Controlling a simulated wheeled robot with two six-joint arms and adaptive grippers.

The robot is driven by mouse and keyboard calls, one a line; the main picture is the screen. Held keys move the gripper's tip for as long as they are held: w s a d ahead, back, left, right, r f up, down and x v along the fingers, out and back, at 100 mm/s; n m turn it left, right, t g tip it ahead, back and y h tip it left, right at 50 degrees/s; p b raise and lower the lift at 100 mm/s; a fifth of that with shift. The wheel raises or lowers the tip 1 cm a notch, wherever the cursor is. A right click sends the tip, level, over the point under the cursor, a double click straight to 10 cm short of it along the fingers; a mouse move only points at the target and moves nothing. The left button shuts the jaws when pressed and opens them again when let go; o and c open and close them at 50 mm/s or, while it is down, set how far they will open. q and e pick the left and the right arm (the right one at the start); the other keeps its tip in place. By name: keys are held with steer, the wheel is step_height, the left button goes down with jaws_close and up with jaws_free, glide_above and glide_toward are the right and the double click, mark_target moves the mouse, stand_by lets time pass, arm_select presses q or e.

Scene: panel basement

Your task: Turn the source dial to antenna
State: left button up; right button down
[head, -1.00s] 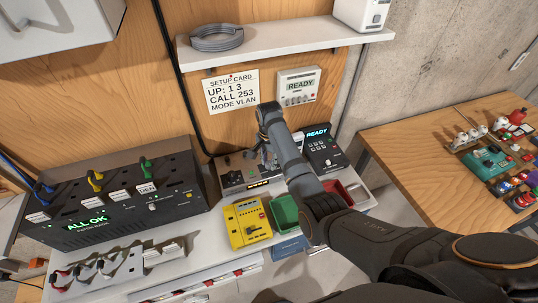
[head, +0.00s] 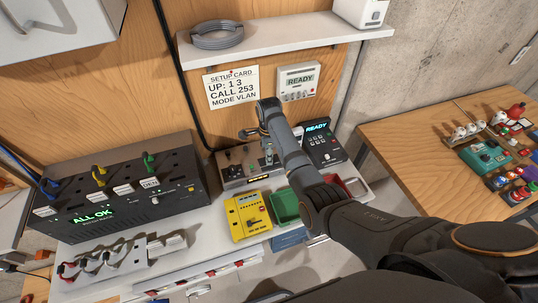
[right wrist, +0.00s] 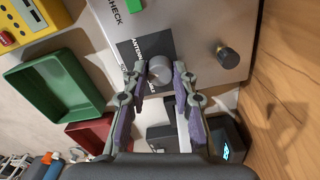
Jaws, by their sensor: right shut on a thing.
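The source dial (right wrist: 160,70) is a round grey knob on a grey panel (right wrist: 195,22), over a black label plate whose white lettering partly reads "ANTENNA". My right gripper (right wrist: 160,80) has its two fingertips on either side of the dial, shut on it, in the right wrist view. Which label the dial points at cannot be told. In the head view the panel (head: 232,172) stands on the white bench, and my right gripper (head: 267,155) reaches its right part; the dial is hidden there. My left gripper is not in view.
A second, dark knob (right wrist: 229,57) and a green button (right wrist: 134,5) are on the same panel. Nearby stand a yellow box (head: 247,214), a green bin (head: 285,206), a red bin (head: 356,188) and a black "READY" unit (head: 323,146). The large black rack (head: 120,195) is at left.

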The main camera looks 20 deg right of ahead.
steer(key=shift+m, duration=0.7)
steer(key=c, duration=1.1)
jaws_free()
steer(key=shift+o, duration=0.2)
steer(key=shift+r, duration=0.25)
step_height(320, 180, up, 12)
steer(key=shift+f, duration=0.25)
